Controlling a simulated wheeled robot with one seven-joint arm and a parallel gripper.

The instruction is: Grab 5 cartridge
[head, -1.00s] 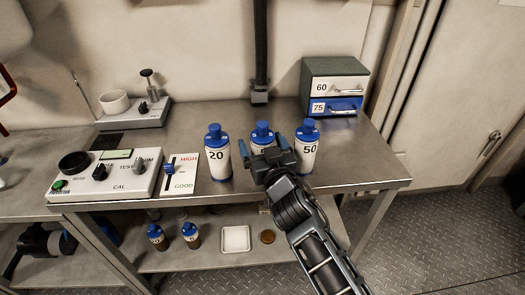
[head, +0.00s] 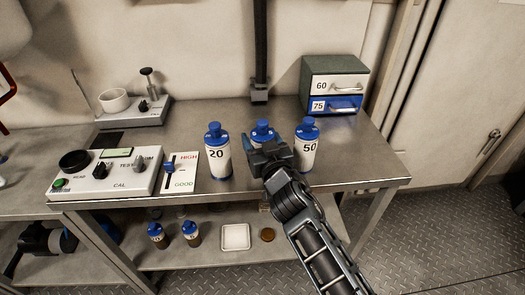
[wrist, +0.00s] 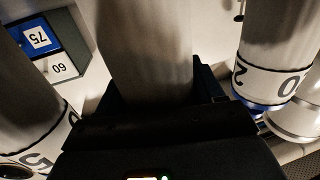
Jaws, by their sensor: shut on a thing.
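Three white cartridges with blue caps stand in a row on the steel bench. The left one is the 20 cartridge (head: 217,155), the right one is the 50 cartridge (head: 306,150). The middle cartridge (head: 263,129) is mostly hidden behind my gripper (head: 262,150), and its number cannot be read. In the wrist view the middle cartridge (wrist: 150,50) rises as a pale body between the jaws, and my gripper is shut on it. The 50 cartridge (wrist: 30,85) is close on the left there, and the 20 cartridge (wrist: 278,50) close on the right.
A two-drawer box marked 60 and 75 (head: 335,83) stands at the back right. A test panel (head: 105,172) and a HIGH/GOOD slider card (head: 180,173) are at left. The lower shelf (head: 205,258) holds two small bottles and a white tray (head: 235,237).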

